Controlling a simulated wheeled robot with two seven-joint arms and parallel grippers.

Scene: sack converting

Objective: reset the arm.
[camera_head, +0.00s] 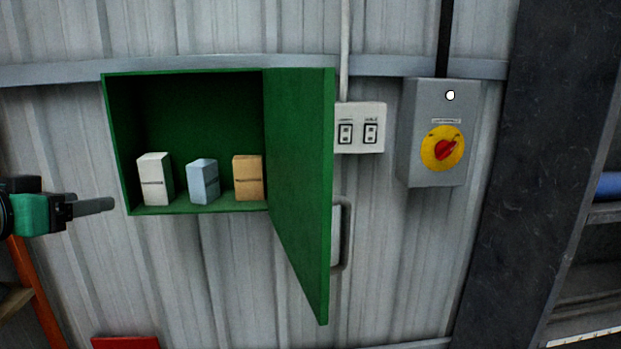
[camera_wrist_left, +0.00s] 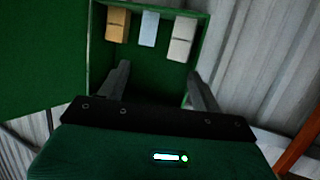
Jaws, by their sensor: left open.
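My left gripper (camera_head: 92,206) is at the left edge of the head view, left of the green wall cabinet (camera_head: 118,140). In the left wrist view the same gripper (camera_wrist_left: 158,73) has its two fingers apart with nothing between them, and they point toward the cabinet opening. The cabinet holds a white box (camera_head: 153,180), a light blue box (camera_head: 202,181) and an orange-tan box (camera_head: 248,178), standing in a row on its floor. The wrist view shows the boxes in reversed order. My right gripper is in neither view.
The green cabinet door (camera_head: 302,170) stands open, jutting out on the right. Beyond it are a white switch plate (camera_head: 359,127) and a grey box (camera_head: 430,130) with a red and yellow rotary switch (camera_head: 443,148). A dark column (camera_head: 540,170) stands at the right.

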